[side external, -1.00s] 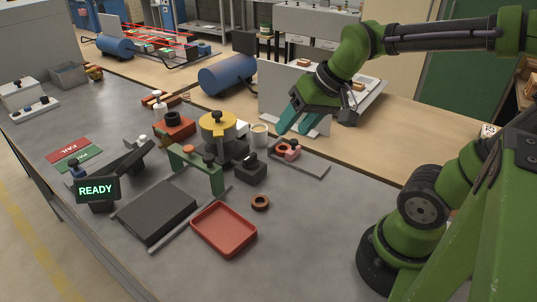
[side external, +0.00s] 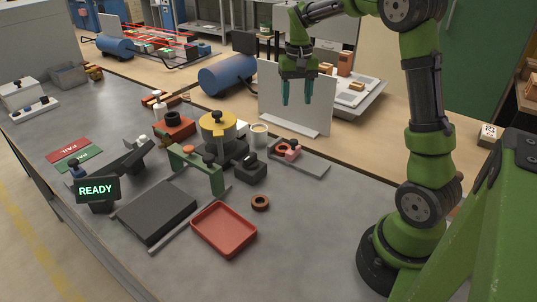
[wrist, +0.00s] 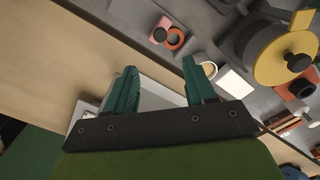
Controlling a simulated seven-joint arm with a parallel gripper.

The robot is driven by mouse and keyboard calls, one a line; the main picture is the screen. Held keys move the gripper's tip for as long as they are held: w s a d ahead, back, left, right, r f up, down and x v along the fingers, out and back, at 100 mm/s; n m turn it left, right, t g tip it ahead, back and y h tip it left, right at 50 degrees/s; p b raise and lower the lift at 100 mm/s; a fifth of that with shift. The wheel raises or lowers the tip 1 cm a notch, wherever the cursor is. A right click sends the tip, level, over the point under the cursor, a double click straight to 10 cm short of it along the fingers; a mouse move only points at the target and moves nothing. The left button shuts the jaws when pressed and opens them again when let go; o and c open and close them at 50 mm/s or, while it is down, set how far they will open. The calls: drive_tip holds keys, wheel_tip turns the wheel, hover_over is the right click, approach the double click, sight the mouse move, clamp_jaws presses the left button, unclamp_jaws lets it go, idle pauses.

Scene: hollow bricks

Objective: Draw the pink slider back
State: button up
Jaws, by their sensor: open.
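The pink slider (side external: 293,155) sits on a flat grey plate (side external: 312,168) right of the black block, with a dark red-brown ring (side external: 282,148) at its left end. In the wrist view the pink slider (wrist: 160,29) is at the top, with the orange-red ring (wrist: 176,39) beside it. My gripper (side external: 297,102) is open and empty, pointing down, high in front of the white upright panel and apart from the slider. In the wrist view its two teal fingers (wrist: 160,65) are spread, with nothing between them.
A yellow-topped round fixture (side external: 218,124) and a white cup (side external: 259,135) stand left of the slider. A black block (side external: 251,170), a green bridge frame (side external: 214,172), a loose brown ring (side external: 260,202) and a red tray (side external: 224,229) are nearer. The white panel (side external: 292,97) stands behind. Bench right of the tray is clear.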

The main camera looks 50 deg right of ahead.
sight(294, 140)
wheel_tip(294, 140, down, 14)
drive_tip(key=shift+r, duration=0.25)
drive_tip(key=shift+c, duration=0.2)
clamp_jaws()
